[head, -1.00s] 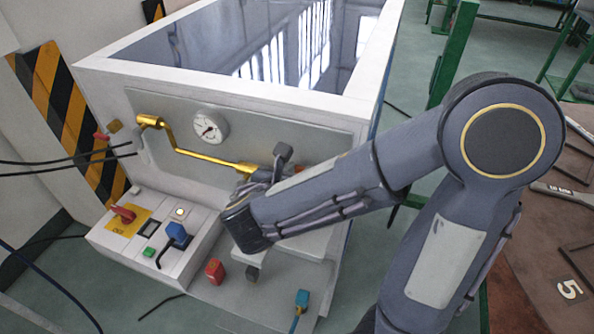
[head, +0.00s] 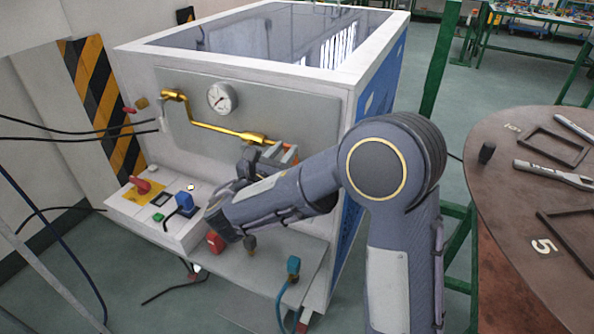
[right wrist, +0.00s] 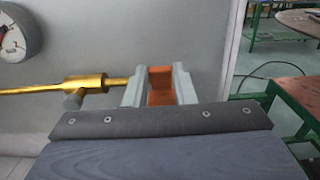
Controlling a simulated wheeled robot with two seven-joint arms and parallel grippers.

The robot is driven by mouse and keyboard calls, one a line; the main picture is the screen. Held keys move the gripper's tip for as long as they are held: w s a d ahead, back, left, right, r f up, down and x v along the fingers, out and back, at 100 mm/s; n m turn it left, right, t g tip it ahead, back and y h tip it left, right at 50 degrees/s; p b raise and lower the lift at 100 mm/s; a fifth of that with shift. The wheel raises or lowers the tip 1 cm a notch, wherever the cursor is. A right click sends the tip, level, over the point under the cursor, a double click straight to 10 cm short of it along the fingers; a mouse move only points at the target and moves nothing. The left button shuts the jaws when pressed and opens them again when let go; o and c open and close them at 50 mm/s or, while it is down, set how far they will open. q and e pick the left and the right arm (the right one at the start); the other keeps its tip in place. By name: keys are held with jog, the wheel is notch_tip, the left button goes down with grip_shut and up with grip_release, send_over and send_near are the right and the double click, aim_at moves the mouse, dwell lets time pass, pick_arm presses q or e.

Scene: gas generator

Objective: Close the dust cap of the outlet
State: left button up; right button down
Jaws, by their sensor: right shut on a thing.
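The outlet is a brass pipe (head: 215,127) along the front panel of the generator. It ends at the right near an orange part (head: 284,145), which I take to be the dust cap. In the right wrist view the orange part (right wrist: 160,85) sits between the two grey fingers of my right gripper (right wrist: 159,88), just right of the brass fitting (right wrist: 88,86). My right gripper (head: 274,157) is shut on it, partly hidden behind my own forearm in the head view. I cannot tell whether the cap covers the outlet's mouth. My left gripper is not in view.
A pressure gauge (head: 222,98) is on the panel. Below are a red switch (head: 143,186), a blue plug (head: 185,203), a red connector (head: 215,241) and a teal connector (head: 293,266). A round brown table (head: 500,190) and green frame (head: 437,65) stand at the right.

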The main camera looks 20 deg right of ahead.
jog(key=a+f, duration=0.1)
jog(key=s+a+f, duration=0.1)
jog(key=f, duration=0.1)
jog(key=s+f+b, duration=0.1)
jog(key=shift+s+a+f, duration=0.2)
jog(key=shift+s+a, duration=0.05)
jog(key=shift+a, duration=0.15)
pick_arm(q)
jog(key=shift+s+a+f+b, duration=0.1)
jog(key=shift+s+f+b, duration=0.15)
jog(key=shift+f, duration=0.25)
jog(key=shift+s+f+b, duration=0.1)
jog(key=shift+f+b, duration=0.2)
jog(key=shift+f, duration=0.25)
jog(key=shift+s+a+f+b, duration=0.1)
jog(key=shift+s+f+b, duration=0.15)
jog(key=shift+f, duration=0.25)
pick_arm(e)
jog(key=shift+s+a+f, duration=0.1)
jog(key=shift+s+f, duration=0.05)
jog(key=shift+f, duration=0.8)
jog(key=shift+s+a+f, duration=0.1)
jog(key=shift+a+f, duration=0.05)
jog(key=shift+f, duration=0.75)
jog(key=shift+s+a+f, duration=0.1)
jog(key=shift+s+f, duration=0.05)
jog(key=shift+f, duration=0.8)
